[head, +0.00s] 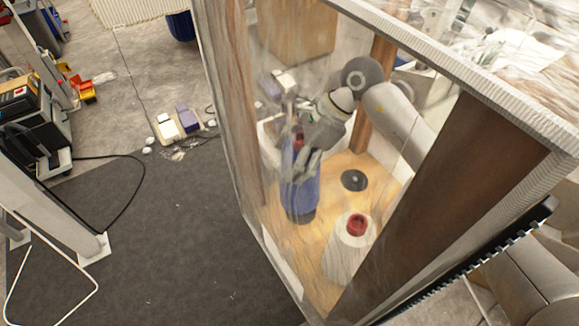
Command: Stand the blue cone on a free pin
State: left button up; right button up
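The blue cone (299,196) is inside the glass-walled cabinet, upright, with a red tip. Its lower end is at a dark round base on the wooden floor; whether it touches is unclear through the blurry glass. My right gripper (302,160) comes in from the right and has its fingers around the upper part of the cone, seemingly shut on it. A dark disc (354,180) to the right of the cone is bare, seemingly the base of a free pin. My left gripper is not in view.
A white cone (345,255) with a red top stands on the wooden cabinet floor (315,265) near the front. Cabinet posts and the glass wall enclose the space. A white box (270,143) lies behind the blue cone. Grey mat (170,240) lies outside at left.

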jog(key=f, duration=0.1)
jog(key=f+p, duration=0.1)
jog(key=f, duration=0.2)
jog(key=shift+s+d+f, duration=0.2)
jog(key=shift+s+d, duration=0.1)
jog(key=shift+d, duration=0.05)
jog(key=o, duration=2)
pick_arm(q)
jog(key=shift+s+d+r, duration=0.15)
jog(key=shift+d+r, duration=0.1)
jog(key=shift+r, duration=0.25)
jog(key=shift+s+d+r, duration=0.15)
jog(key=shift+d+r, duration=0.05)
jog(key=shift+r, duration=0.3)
pick_arm(e)
jog(key=shift+o, duration=0.2)
pick_arm(q)
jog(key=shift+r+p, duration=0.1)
jog(key=shift+p, duration=0.2)
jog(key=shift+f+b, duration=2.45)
pick_arm(e)
jog(key=v, duration=1.2)
